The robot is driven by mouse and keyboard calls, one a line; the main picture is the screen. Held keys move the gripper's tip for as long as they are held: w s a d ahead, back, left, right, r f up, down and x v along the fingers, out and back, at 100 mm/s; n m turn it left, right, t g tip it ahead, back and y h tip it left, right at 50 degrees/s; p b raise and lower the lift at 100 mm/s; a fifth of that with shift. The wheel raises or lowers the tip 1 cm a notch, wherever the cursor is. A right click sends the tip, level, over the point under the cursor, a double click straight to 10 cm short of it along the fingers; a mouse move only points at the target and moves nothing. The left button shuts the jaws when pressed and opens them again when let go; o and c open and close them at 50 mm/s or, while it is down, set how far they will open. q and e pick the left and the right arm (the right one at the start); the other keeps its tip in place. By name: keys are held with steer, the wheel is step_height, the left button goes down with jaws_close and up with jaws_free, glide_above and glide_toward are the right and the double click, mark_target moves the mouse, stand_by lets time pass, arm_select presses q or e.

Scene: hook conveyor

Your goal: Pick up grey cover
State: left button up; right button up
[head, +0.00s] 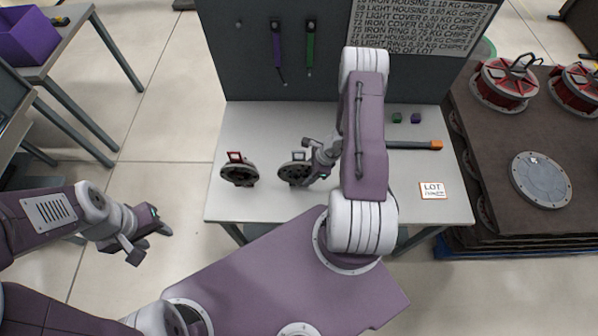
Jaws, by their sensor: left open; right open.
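A round dark-faced cover with a grey rim (293,172) stands tilted on the white table, left of my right arm. My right gripper (311,162) is open right at its right side; the gripper partly hides it, and I cannot tell whether they touch. A similar round cover with a red handle (240,174) sits further left on the table, apart from the gripper. My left gripper (150,244) is open and empty, over the floor left of the table.
The white table (265,120) also holds an orange-tipped dark bar (415,145), small green and purple cubes and a LOT card (432,190). A brown-topped stack (490,135) at right bears red-sided reels and a grey disc (541,179). A dark panel (240,60) stands behind the table.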

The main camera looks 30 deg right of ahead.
jaws_close()
stand_by(1.4)
